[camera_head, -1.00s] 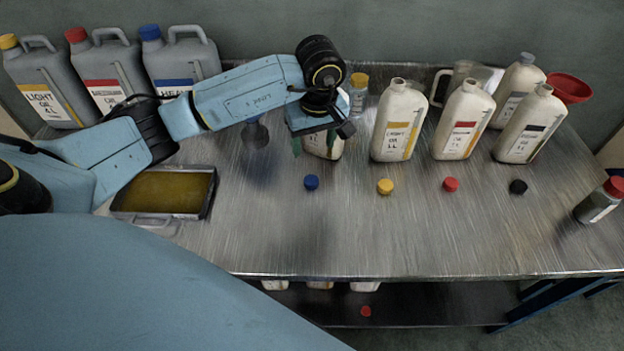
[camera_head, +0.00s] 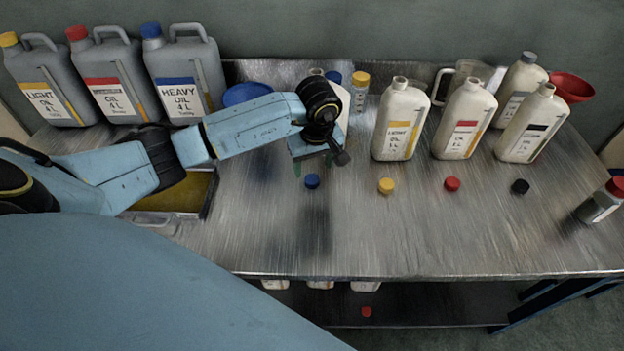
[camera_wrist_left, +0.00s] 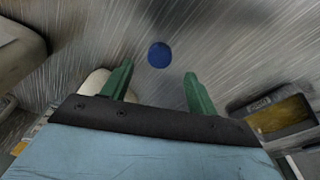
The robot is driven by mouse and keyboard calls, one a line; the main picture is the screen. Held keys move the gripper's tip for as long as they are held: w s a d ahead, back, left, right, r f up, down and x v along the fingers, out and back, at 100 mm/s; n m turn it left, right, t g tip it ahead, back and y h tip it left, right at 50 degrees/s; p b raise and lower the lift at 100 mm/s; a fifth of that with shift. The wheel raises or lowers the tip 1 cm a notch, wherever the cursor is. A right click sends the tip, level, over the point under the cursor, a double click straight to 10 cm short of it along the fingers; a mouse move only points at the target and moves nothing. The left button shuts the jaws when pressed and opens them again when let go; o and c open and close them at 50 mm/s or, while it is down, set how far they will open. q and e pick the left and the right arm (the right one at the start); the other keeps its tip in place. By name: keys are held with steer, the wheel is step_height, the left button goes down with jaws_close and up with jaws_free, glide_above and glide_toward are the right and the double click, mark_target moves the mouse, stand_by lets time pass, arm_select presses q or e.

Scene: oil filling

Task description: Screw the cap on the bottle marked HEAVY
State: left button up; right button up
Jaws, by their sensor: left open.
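The blue cap (camera_head: 312,181) lies loose on the metal table; it also shows in the left wrist view (camera_wrist_left: 159,54), ahead of the gap between the fingertips. My left gripper (camera_head: 313,164) is open and empty above the table by this cap, with its green fingers pointing down; they show in the left wrist view (camera_wrist_left: 158,86). A white bottle (camera_head: 343,103) stands behind my gripper, mostly hidden, and its label cannot be read. A large grey jug marked HEAVY (camera_head: 190,75) stands at the back left with a blue cap on it. My right gripper is not in view.
Loose yellow (camera_head: 385,186), red (camera_head: 452,184) and black (camera_head: 520,187) caps lie in a row to the right. White bottles (camera_head: 400,125) stand behind them. A blue funnel (camera_head: 247,93) and an oil tray (camera_head: 208,205) are at left. The front table is clear.

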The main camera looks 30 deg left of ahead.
mark_target(312, 179)
arm_select(q)
steer(key=f, duration=0.5)
steer(key=shift+w+a+f, duration=0.1)
steer(key=shift+w+a, duration=0.1)
steer(key=shift+a, duration=0.05)
steer(key=c, duration=1.1)
